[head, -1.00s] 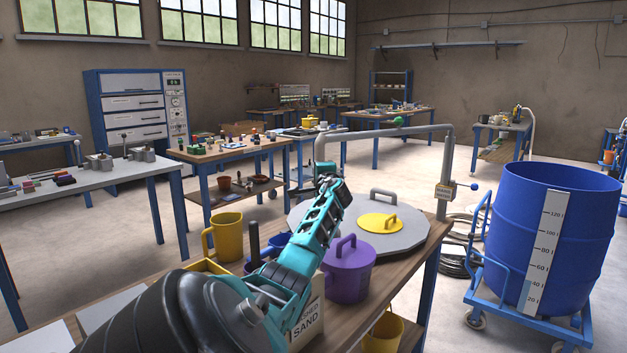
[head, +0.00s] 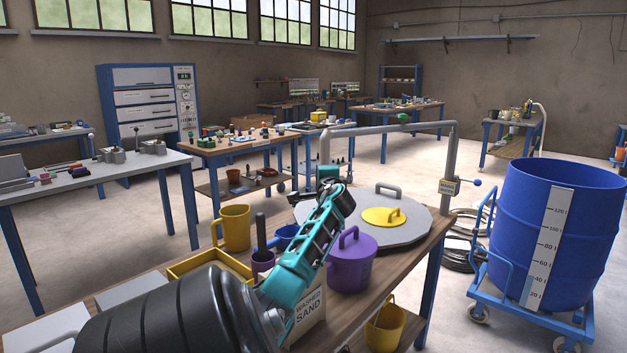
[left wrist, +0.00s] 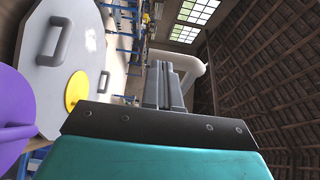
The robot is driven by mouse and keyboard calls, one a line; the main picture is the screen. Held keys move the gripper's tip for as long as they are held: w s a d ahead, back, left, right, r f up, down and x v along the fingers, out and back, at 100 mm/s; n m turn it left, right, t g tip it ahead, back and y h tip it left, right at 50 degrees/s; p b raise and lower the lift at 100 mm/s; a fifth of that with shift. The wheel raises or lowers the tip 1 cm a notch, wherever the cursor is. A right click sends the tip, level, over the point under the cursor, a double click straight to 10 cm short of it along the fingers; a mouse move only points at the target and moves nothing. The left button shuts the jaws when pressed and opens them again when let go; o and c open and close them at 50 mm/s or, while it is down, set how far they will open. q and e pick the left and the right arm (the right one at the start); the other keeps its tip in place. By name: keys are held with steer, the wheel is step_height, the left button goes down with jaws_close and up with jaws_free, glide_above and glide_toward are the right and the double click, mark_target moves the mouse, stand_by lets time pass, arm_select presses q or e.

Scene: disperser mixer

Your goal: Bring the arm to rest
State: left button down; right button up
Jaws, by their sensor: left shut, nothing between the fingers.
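My left arm comes in from the lower left of the head view, black and teal. It reaches over the wooden workbench (head: 345,312), and its gripper (head: 328,174) is at the far end of the teal part, in front of the grey round lid. The left wrist view shows the gripper's grey fingers (left wrist: 165,88) together, with nothing between them. They appear clear of the lid and the purple mug. My right gripper is in neither view.
The bench carries a grey lid (head: 418,228) with a yellow cover (head: 375,216), a purple mug (head: 350,268), a yellow jug (head: 236,230), a yellow tray (head: 185,268) and a sand bag (head: 310,318). A grey pipe frame (head: 450,160) arches behind. A blue drum (head: 515,220) stands right.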

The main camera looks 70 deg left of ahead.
arm_select(q)
steer(key=s+d, duration=0.3)
steer(key=shift+s+d, duration=0.25)
steer(key=shift+s, duration=0.05)
steer(key=shift+f, duration=0.1)
steer(key=w+d+f+m+t+h, duration=0.15)
steer(key=d+f+h, duration=0.25)
steer(key=d+f, duration=0.75)
steer(key=w+d+f+n+t+h, duration=0.15)
steer(key=d+f+h, duration=0.25)
steer(key=d+f, duration=0.8)
steer(key=s+d+f+g+h, duration=0.1)
steer(key=s+d+h, duration=0.25)
steer(key=d, duration=0.85)
steer(key=s+d+f+g+h, duration=0.1)
steer(key=s+d+h, duration=0.3)
steer(key=d, duration=0.7)
steer(key=s+d+f+g+h, duration=0.1)
steer(key=s+d+h, duration=0.3)
steer(key=d, duration=0.8)
steer(key=w+d+f+t, duration=0.2)
steer(key=w+f+t, duration=0.4)
steer(key=f, duration=0.3)
steer(key=shift+t, duration=0.5)
